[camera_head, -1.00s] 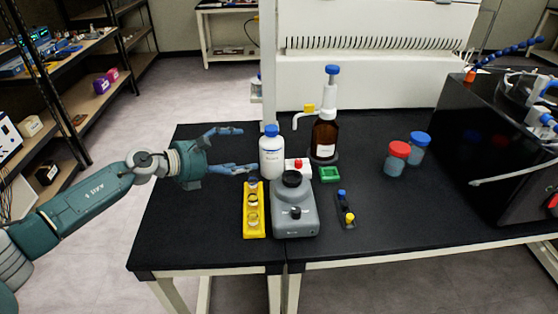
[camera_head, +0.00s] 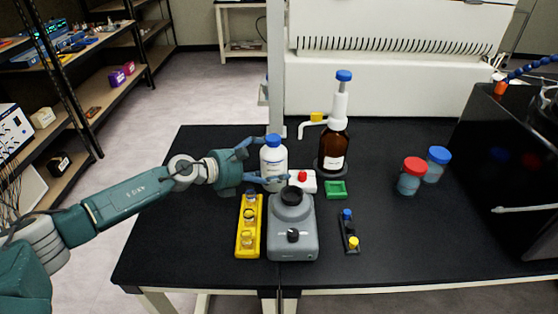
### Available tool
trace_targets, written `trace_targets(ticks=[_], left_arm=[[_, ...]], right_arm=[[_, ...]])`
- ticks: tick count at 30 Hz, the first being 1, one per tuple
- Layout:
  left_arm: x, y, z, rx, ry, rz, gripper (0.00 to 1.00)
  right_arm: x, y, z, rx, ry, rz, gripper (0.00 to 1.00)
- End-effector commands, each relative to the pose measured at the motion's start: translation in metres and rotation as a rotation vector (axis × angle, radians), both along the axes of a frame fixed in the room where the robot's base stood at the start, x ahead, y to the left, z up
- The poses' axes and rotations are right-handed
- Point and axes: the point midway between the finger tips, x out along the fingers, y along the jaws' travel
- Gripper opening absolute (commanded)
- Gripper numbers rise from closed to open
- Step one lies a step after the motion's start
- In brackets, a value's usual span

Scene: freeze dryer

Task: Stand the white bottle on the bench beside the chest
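The white bottle (camera_head: 273,158) with a blue cap stands upright on the black bench (camera_head: 190,240), behind the grey device. My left gripper (camera_head: 262,163) reaches in from the left with its fingers spread, one at the bottle's far left side and one across its lower front. The fingers look open around the bottle; whether they touch it is unclear. A black chest-like unit (camera_head: 505,165) with a handle stands at the right end of the bench. My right gripper is not in view.
A yellow rack (camera_head: 248,228), a grey device (camera_head: 293,235) and a red-knobbed white item (camera_head: 302,177) crowd the bottle. A brown dispenser bottle (camera_head: 333,150) stands right of it. Two jars, red-capped (camera_head: 411,178) and blue-capped (camera_head: 436,165), stand near the chest. Bench between is mostly clear.

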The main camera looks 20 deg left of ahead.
Motion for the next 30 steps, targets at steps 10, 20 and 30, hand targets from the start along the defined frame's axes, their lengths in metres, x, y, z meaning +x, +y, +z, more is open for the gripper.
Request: trace_targets(ticks=[10,20,30], left_arm=[[-0.001,-0.001,-0.001,-0.001,0.002,-0.001,0.61],[0.0,-0.001,0.0,-0.002,0.001,0.0,0.35],[0.001,0.0,0.027,-0.001,-0.004,-0.001,0.34]], right_arm=[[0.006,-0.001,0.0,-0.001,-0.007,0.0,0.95],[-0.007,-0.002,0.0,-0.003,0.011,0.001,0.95],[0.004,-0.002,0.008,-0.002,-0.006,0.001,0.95]])
